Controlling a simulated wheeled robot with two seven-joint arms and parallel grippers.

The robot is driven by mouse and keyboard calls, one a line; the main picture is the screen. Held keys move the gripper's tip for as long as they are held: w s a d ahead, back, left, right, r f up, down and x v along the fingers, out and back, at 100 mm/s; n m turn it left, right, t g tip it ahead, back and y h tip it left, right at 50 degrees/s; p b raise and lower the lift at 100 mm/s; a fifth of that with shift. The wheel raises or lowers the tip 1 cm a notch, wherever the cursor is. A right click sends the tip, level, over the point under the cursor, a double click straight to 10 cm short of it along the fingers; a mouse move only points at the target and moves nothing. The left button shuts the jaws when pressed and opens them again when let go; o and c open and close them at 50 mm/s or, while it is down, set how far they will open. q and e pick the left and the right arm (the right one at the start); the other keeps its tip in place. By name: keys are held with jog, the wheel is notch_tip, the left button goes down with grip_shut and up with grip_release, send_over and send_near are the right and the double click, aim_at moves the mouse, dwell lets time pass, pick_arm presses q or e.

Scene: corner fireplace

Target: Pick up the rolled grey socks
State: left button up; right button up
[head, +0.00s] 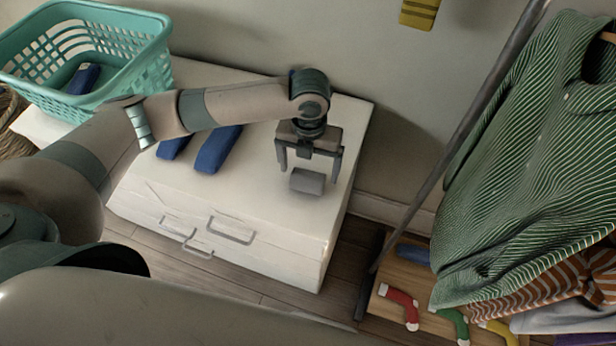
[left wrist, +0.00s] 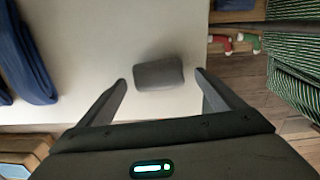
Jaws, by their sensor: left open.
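The rolled grey socks (head: 307,181) lie as a small dark grey bundle on the white chest top, near its right end. My left gripper (head: 308,176) is above them, pointing down, with its fingers apart and nothing between them that I can see gripped. In the left wrist view the grey socks (left wrist: 158,73) lie just beyond the fingertips, roughly centred between the two fingers of the left gripper (left wrist: 160,80). Whether the fingers are level with the socks is hard to tell. My right gripper is not in view.
Two blue rolled items (head: 217,149) lie on the white chest (head: 270,230) left of the gripper. A teal laundry basket (head: 150,70) stands at the back left. A grey pole (head: 455,140) and a hanging green striped shirt (head: 540,150) are at the right, above a low wooden surface with colourful socks.

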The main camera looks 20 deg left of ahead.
aim_at(308, 174)
pick_arm(q)
jog(key=shift+a+f+p, duration=0.15)
jog(key=shift+f+p, duration=0.3)
jog(key=shift+f, duration=1.35)
jog(key=c, duration=1.1)
